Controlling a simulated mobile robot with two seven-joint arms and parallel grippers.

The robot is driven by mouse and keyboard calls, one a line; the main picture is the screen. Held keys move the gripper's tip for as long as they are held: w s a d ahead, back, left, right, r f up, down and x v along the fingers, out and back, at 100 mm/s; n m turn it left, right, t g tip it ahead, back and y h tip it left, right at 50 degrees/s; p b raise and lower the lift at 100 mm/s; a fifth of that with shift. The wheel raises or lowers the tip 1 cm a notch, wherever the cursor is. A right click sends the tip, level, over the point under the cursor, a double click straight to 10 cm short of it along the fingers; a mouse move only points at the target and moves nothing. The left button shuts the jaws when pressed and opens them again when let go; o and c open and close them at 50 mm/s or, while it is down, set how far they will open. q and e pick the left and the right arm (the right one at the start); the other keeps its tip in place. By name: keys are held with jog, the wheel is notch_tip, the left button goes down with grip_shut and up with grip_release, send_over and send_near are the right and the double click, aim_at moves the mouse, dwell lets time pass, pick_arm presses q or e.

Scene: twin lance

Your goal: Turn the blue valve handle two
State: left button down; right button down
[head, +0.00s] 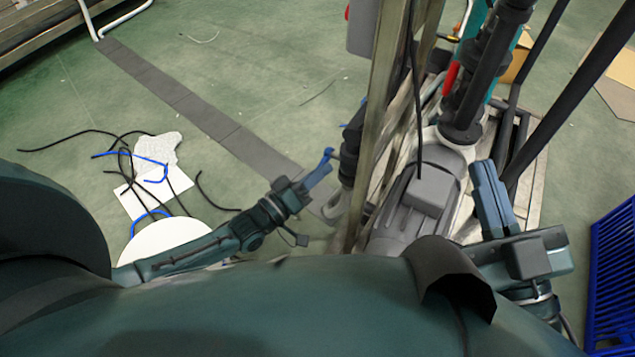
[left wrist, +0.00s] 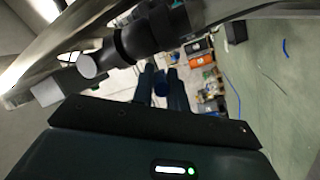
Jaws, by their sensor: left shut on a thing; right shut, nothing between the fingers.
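The blue valve handle (head: 327,154) shows as a small blue piece at the fingertips of my left gripper (head: 318,170) in the head view, beside a black pipe fitting. In the left wrist view, the handle (left wrist: 160,82) shows as a blue piece between the two dark fingers of my left gripper (left wrist: 160,88), which is shut on it. Most of the handle is hidden by the fingers.
A grey pump (head: 415,205) and a metal upright (head: 380,110) stand right of my left gripper. Black pipes (head: 480,80) rise behind the pump. A blue crate (head: 612,265) is at the far right. Loose cables (head: 125,160) lie on the green floor at the left.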

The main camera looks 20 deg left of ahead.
pick_arm(q)
jog(key=shift+w+f+m+t+h+b, duration=0.2)
jog(key=shift+f+m+t+h+b, duration=0.3)
jog(key=shift+t+b, duration=0.55)
jog(key=shift+w+d+h+b, duration=0.1)
jog(key=shift+h+b, duration=0.2)
jog(key=shift+b, duration=0.35)
pick_arm(e)
jog(key=shift+s+d+r+n+t+y, duration=0.1)
jog(key=shift+d+r+n+t+y, duration=0.1)
jog(key=shift+r+n+y, duration=1.35)
jog(key=shift+s+d+r+n+t+y, duration=0.1)
jog(key=shift+r+n+t+y, duration=0.1)
jog(key=shift+r+n+y, duration=1.3)
jog(key=shift+f+n, duration=0.2)
jog(key=shift+n, duration=0.05)
pick_arm(q)
jog(key=c, duration=1.4)
grip_release()
